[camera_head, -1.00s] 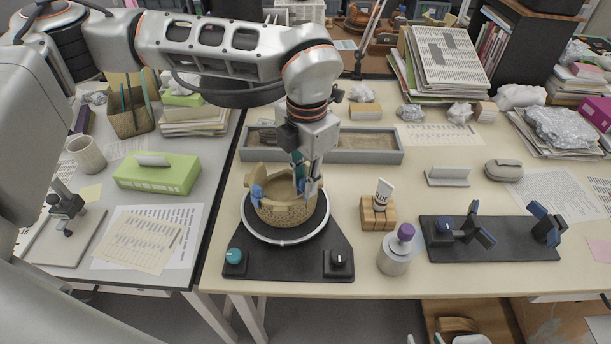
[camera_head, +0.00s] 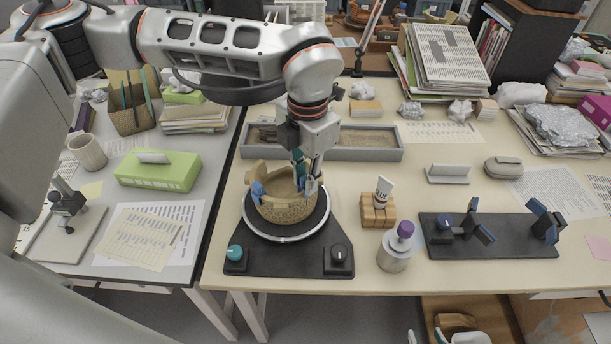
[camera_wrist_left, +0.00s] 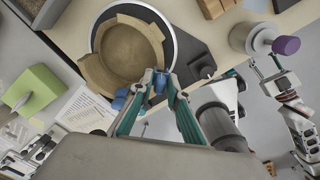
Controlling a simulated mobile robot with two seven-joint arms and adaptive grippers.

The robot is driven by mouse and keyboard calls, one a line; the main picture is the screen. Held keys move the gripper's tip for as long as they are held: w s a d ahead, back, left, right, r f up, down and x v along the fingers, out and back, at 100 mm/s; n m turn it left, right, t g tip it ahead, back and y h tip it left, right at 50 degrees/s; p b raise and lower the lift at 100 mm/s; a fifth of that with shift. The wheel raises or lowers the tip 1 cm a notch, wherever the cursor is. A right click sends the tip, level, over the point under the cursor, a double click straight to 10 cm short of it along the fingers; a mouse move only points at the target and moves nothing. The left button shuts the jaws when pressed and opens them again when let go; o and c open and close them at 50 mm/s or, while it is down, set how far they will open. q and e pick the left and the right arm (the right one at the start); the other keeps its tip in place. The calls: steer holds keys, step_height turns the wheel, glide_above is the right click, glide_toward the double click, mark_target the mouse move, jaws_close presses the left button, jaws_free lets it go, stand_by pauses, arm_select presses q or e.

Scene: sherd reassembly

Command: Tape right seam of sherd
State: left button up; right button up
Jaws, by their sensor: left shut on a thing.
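The tan bowl-shaped vessel (camera_head: 287,210), with a stepped rim, sits on the round turntable (camera_head: 283,238). It also shows from above in the wrist view (camera_wrist_left: 127,53). One blue piece (camera_head: 258,190) is on its left side in the head view; it shows in the wrist view too (camera_wrist_left: 119,99). My left gripper (camera_head: 308,186) is at the vessel's right side, shut on a blue tape piece (camera_wrist_left: 160,81) at the wall. Its fingers partly hide that seam, so I cannot tell how fully the piece touches. My right gripper (camera_wrist_left: 256,66) shows small in the wrist view; its jaws are unclear.
Right of the turntable are a wooden block with a white tube (camera_head: 383,190), a purple-capped jar (camera_head: 394,258) and a black stand with blue-padded holders (camera_head: 490,250). A grey sand tray (camera_head: 370,156) lies behind. A green box (camera_head: 155,178) is at left.

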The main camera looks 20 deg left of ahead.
arm_select(q)
steer(key=shift+f+b, duration=0.5)
steer(key=shift+f, duration=0.95)
stand_by(1.8)
stand_by(0.3)
steer(key=o, duration=0.8)
step_height(320, 180, up, 12)
steer(key=shift+s+d+r, duration=0.1)
stand_by(0.4)
